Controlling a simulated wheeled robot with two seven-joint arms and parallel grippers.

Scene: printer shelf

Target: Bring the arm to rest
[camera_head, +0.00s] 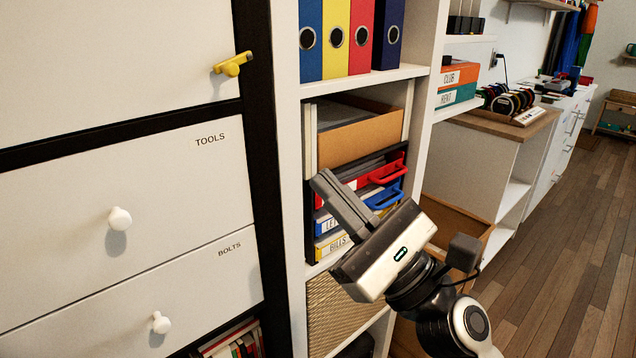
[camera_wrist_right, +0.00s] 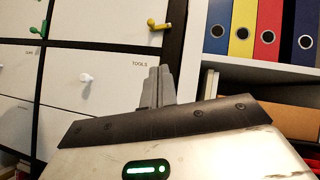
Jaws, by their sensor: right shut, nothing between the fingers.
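My right gripper (camera_head: 338,199) is in front of the white shelf unit, its arm coming in from the lower right of the head view. Its fingers are together and empty, pointing up and left. In the right wrist view the closed fingers (camera_wrist_right: 158,88) show in front of the drawer cabinet, near the TOOLS label. The gripper partly covers the letter trays (camera_head: 360,195) behind it; I cannot tell the exact gap. My left gripper is in neither view.
White drawers labelled TOOLS (camera_head: 178,170) and BOLTS (camera_head: 215,275) with round knobs stand at the left. A yellow hook-like handle (camera_head: 232,65) sticks out above. Coloured binders (camera_head: 335,38) fill an upper shelf. An open cardboard box (camera_head: 455,228) stands behind my arm. Wooden floor (camera_head: 555,220) lies clear at right.

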